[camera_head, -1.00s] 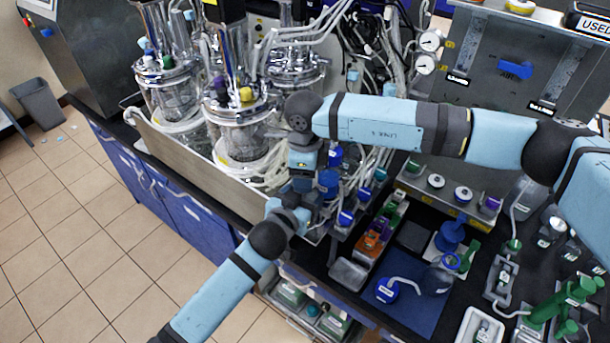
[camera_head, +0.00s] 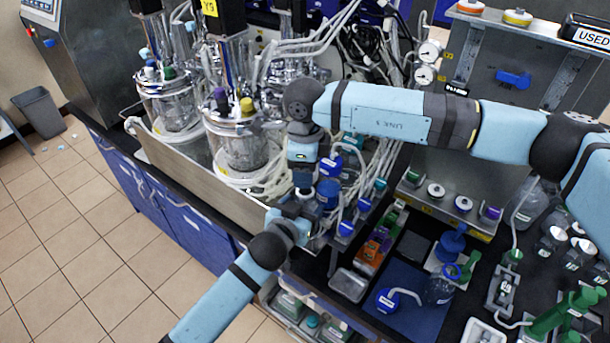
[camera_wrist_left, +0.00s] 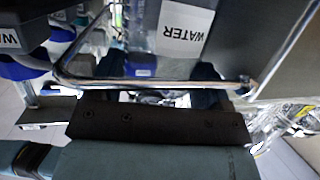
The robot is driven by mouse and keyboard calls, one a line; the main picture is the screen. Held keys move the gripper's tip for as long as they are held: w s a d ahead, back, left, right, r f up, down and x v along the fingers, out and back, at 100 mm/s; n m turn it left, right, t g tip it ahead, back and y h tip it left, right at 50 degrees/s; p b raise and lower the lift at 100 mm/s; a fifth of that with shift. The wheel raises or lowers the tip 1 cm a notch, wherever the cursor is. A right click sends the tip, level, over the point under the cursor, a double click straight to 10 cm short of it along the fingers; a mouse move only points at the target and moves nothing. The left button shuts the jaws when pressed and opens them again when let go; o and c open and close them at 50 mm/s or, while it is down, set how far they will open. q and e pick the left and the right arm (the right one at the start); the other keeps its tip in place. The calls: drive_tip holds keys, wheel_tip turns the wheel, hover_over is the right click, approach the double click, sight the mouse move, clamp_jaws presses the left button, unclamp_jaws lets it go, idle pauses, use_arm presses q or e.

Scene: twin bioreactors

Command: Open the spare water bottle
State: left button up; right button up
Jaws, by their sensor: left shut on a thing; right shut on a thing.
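The water bottle, clear with a white WATER label, shows in the left wrist view (camera_wrist_left: 185,30), just past my left gripper. In the head view it is mostly hidden by my grippers. My left gripper (camera_head: 301,208) is low at the front edge of the bench and is shut on the bottle. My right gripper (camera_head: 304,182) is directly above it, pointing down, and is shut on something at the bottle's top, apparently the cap. I cannot tell whether cap and bottle are apart.
Blue-capped bottles (camera_head: 328,192) with tubing crowd just right of my grippers. A metal rail (camera_wrist_left: 100,82) crosses the left wrist view. Glass reactors (camera_head: 240,150) stand behind a metal tray wall (camera_head: 205,185) on the left. A blue mat (camera_head: 415,312) lies right.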

use_arm(q)
drive_tip(key=o, duration=1.8)
drive_tip(key=shift+c, duration=0.2)
drive_tip(key=shift+s+a, duration=0.2)
drive_tip(key=shift+s, duration=0.25)
use_arm(e)
drive_tip(key=shift+f, duration=0.25)
use_arm(q)
drive_tip(key=b+v, duration=0.2)
drive_tip(key=v, duration=0.9)
use_arm(e)
drive_tip(key=shift+f, duration=0.9)
